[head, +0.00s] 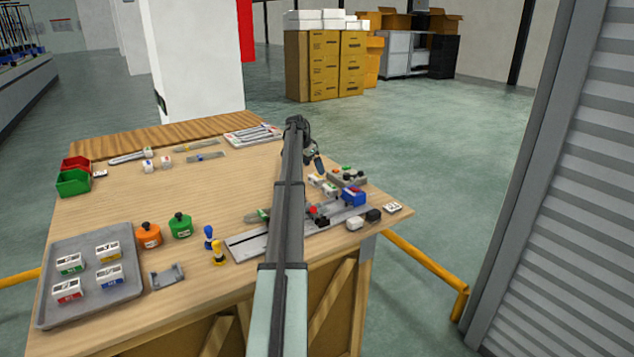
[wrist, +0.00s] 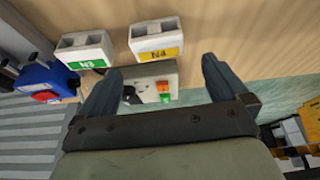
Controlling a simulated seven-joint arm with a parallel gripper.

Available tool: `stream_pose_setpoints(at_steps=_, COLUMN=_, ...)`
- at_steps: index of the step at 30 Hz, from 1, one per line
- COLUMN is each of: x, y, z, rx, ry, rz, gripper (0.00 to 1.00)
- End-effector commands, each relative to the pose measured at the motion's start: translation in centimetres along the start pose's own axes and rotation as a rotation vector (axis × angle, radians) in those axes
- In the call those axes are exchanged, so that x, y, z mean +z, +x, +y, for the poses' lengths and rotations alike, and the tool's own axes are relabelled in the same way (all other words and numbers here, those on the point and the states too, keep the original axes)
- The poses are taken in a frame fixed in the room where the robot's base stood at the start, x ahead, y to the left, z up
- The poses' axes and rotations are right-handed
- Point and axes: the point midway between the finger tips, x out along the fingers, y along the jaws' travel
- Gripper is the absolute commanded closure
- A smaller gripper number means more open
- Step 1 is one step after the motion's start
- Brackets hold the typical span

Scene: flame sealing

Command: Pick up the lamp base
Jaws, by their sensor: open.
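No part is plainly marked as the lamp base, and I cannot tell which thing it is. Two white two-socket blocks lie ahead of my gripper (wrist: 162,72) in the wrist view: one with a green N3 label (wrist: 84,47), one with a yellow N4 label (wrist: 157,38). In the head view, small white blocks (head: 329,189) sit near the right end of the table. My gripper (head: 319,163) is there above the table's right part, open and empty. A grey control box (wrist: 152,78) with green and orange buttons shows between the fingers, beyond them; it also shows in the head view (head: 348,178).
A grey tray (head: 98,308) with several labelled white blocks stands at the left. Orange (head: 149,237) and green (head: 181,227) round pots stand beside it. A long rail (head: 250,242) and a blue device (head: 354,196) lie near the front edge. The table's middle is fairly clear.

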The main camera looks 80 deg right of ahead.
Motion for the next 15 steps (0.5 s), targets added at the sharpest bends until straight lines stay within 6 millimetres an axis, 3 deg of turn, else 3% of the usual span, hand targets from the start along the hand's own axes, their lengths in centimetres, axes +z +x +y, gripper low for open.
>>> stream_pose_setpoints(at_steps=15, x=0.6, y=4.5, z=0.2, rx=0.001, ry=0.0, rz=-0.001, gripper=0.0)
